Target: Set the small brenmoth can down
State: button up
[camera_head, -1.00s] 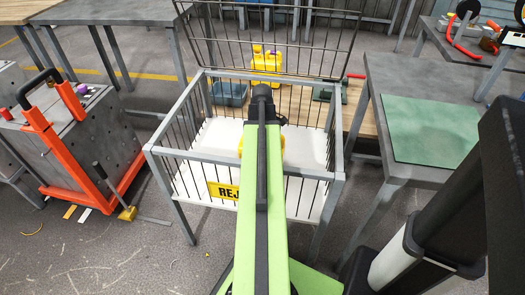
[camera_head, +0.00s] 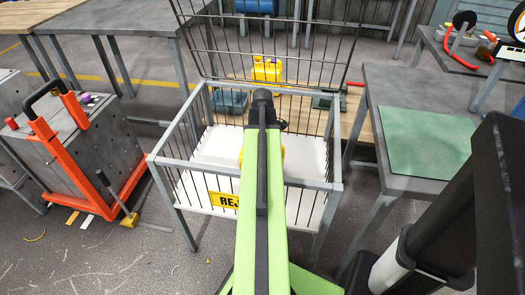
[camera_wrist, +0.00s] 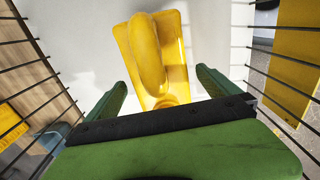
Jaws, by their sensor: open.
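A yellow can (camera_wrist: 160,50) with a thick looped handle is inside the wire basket, over its white floor (camera_wrist: 215,35), in the wrist view. My gripper (camera_wrist: 163,82) is open, with one green finger to each side of the can's near end and visible gaps between. In the head view the can (camera_head: 282,158) is almost wholly hidden behind my green arm, with only slivers of yellow showing. I cannot read any name on it. The basket (camera_head: 165,158) carries a yellow reject sign (camera_head: 222,199) on its near side.
The basket's wire walls surround my gripper, with a tall wire panel at the back. Behind it a wooden bench holds other yellow cans (camera_head: 267,68) and a blue-grey bin (camera_head: 230,101). A grey table with a green mat (camera_head: 425,138) stands right, an orange-framed cart (camera_head: 75,115) left.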

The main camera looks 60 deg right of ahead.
notch_tip(320, 180, up, 9)
jog(key=p, duration=0.7)
jog(key=shift+r+p, duration=0.15)
jog(key=shift+p, duration=0.25)
